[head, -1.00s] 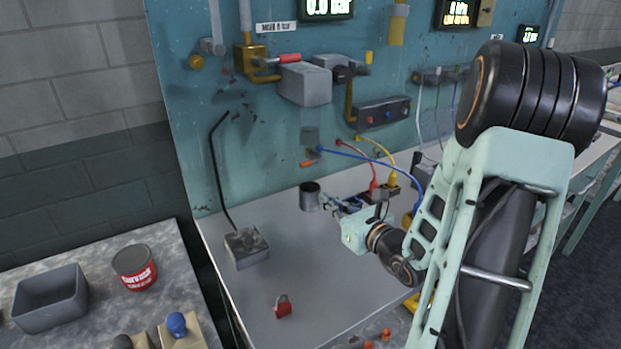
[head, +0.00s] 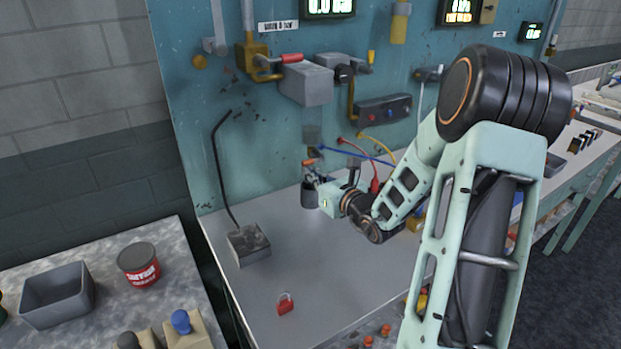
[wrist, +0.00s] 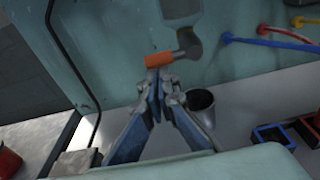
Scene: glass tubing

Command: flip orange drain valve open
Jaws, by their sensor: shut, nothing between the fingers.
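The orange drain valve handle (wrist: 158,60) lies roughly crosswise in the wrist view, at the left of a grey valve body (wrist: 189,43) below a grey block on the teal panel. In the head view the handle (head: 309,162) is small and partly hidden by my gripper. My gripper (wrist: 157,77) is shut and empty. Its fingertips are right at the underside of the orange handle in the wrist view; I cannot tell whether they touch it. In the head view my gripper (head: 309,174) is close to the panel, above a grey cup.
The grey cup (wrist: 201,104) stands on the bench just right of and below my fingers. Blue, red and yellow leads (wrist: 287,32) run at the right. A grey box with a bent black rod (head: 249,245) and a red padlock (head: 285,304) are on the bench. The bench front is mostly clear.

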